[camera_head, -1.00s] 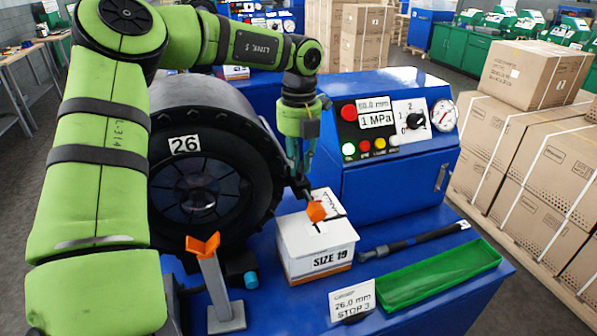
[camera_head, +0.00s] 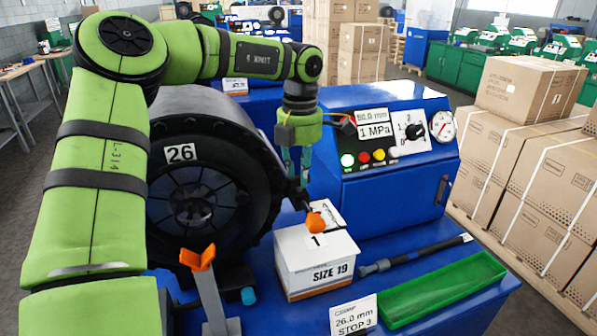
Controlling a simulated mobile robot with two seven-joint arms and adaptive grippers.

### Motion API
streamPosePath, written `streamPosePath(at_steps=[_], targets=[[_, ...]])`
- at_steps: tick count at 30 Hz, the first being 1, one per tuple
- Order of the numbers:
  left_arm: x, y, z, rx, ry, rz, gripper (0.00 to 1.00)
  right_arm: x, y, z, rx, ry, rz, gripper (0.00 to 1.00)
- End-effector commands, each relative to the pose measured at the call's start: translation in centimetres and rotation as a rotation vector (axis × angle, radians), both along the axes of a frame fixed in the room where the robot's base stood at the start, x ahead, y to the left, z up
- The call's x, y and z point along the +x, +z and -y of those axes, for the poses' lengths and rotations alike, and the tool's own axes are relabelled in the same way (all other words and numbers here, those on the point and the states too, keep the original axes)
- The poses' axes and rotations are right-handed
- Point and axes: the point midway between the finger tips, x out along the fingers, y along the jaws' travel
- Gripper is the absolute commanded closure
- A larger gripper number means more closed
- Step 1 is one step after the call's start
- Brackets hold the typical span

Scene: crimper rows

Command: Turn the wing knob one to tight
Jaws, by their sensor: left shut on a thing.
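My left arm comes in from the left, and my left gripper (camera_head: 302,199) points down in front of the blue press cabinet. Its dark fingertips are closed at an orange wing-shaped knob (camera_head: 315,221). The knob shows just right of the fingertips, above a white box (camera_head: 315,272) marked "SIZE 19". A small white tag with a "1" (camera_head: 318,240) shows right below the knob. The fingers hide part of the knob and its mount, so how tight it sits cannot be seen. My right gripper is not in view.
A black round press head (camera_head: 215,190) marked 26 stands behind my arm. An orange-topped grey post (camera_head: 205,285) is at front left. The cabinet (camera_head: 390,195) stands behind.

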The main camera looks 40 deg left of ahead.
Motion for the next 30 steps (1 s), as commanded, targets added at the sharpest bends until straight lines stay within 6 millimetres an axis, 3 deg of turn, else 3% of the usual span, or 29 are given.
streamPosePath(at_steps=[12, 28, 29, 30], targets=[[0.13, 0.03, 0.15, -0.001, -0.183, 0.004, 1.0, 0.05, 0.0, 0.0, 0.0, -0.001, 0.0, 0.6], [0.12, 0.0, 0.2, -0.001, -0.208, 0.004, 1.0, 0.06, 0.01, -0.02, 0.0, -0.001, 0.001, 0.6], [0.13, 0.0, 0.2, -0.001, -0.208, 0.004, 0.76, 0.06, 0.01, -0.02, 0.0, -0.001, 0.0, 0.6], [0.13, 0.0, 0.2, -0.001, -0.207, 0.004, 0.6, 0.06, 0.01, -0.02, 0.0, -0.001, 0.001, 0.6]])
